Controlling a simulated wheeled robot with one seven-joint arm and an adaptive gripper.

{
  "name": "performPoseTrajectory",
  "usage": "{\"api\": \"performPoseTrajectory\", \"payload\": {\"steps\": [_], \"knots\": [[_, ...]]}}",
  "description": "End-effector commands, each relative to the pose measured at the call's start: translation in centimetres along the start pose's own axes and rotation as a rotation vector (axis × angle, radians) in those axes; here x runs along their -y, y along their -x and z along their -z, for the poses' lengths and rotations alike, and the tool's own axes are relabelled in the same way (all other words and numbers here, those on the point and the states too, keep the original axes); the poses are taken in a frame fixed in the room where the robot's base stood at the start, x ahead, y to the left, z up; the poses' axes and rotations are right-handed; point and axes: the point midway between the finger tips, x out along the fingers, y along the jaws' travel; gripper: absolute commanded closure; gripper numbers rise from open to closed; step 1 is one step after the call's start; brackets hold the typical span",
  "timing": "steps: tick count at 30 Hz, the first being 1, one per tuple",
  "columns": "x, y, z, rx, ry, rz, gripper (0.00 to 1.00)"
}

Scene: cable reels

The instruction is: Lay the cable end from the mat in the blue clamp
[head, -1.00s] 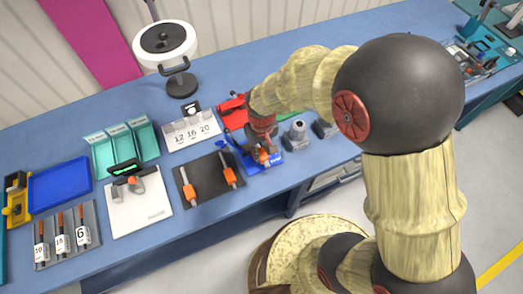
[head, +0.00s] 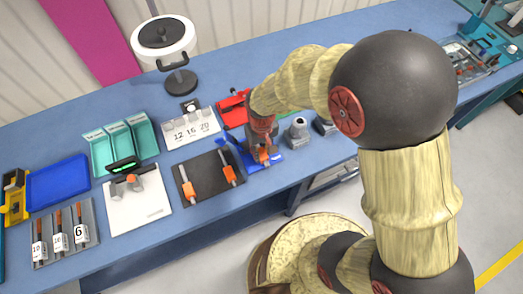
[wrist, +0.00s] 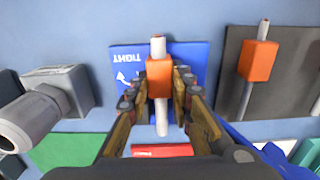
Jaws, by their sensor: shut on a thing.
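The blue clamp (head: 270,162) is on the bench right of the dark mat (head: 207,188). In the wrist view its blue plate (wrist: 190,52) carries the word TIGHT and a white arrow. My gripper (wrist: 160,85) is shut on a cable end (wrist: 159,77), a pale grey cable with an orange sleeve. It holds the cable end over the blue plate, lengthwise in the wrist view. Whether the cable touches the clamp bed cannot be told. The fingers hide parts of the clamp. Two more orange-sleeved pieces (head: 229,174) lie on the mat.
A grey fixture (head: 296,132) stands close right of the clamp. A red item (head: 233,108) lies behind it. A white scale-like plate (head: 138,205), teal bins (head: 122,145) and a blue tray (head: 58,184) are to the left. A reel stand (head: 180,82) is at the back.

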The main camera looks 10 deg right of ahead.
Motion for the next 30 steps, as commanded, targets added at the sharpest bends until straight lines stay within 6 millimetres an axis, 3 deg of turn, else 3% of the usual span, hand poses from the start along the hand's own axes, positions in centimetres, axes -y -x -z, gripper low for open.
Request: {"api": "performPoseTrajectory", "payload": {"steps": [2, 3, 13, 23, 30], "knots": [[0.0, 0.1, 0.0, -0.001, 0.000, 0.000, 1.00], [0.0, 0.1, 0.0, -0.001, 0.000, 0.000, 0.76], [0.0, 0.0, 0.0, 0.000, 0.000, 0.000, 0.57], [0.0, 0.1, 0.0, 0.000, 0.000, 0.000, 0.56], [0.0, 3.1, 0.2, -0.005, 0.000, 0.000, 0.56]]}}
